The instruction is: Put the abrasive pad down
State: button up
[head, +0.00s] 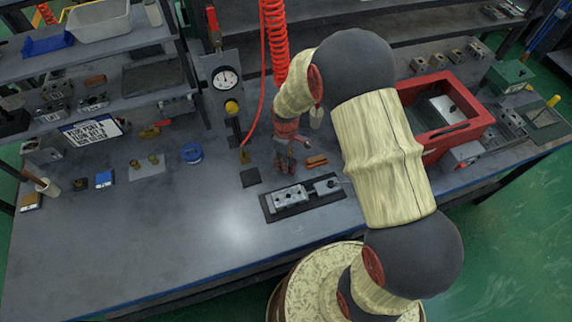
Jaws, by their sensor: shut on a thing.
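My gripper (286,166) points down at the middle of the bench, just behind the grey valve block (291,198). It is shut on the abrasive pad, which is too small and too much covered by the fingers to make out clearly. The valve block sits in a dark tray (270,216) with a small grey clamp (327,187) at its right. A dark square mat (250,177) lies flat on the bench just left of my gripper. An orange-brown piece (316,161) lies just right of it.
A red coiled hose (276,40) hangs behind my gripper, near a gauge (226,78). A red open-topped box (463,132) stands at right. A blue tape roll (191,153) and a sign (91,131) are at left. The bench's front left (150,225) is clear.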

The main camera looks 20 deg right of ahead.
notch_tip(320, 180, down, 2)
jog(key=shift+f, duration=0.15)
jog(key=shift+s+f+b, duration=0.25)
jog(key=shift+f+b, duration=0.25)
jog(key=o, duration=1.2)
jog(key=shift+f, duration=0.2)
jog(key=shift+r, duration=0.1)
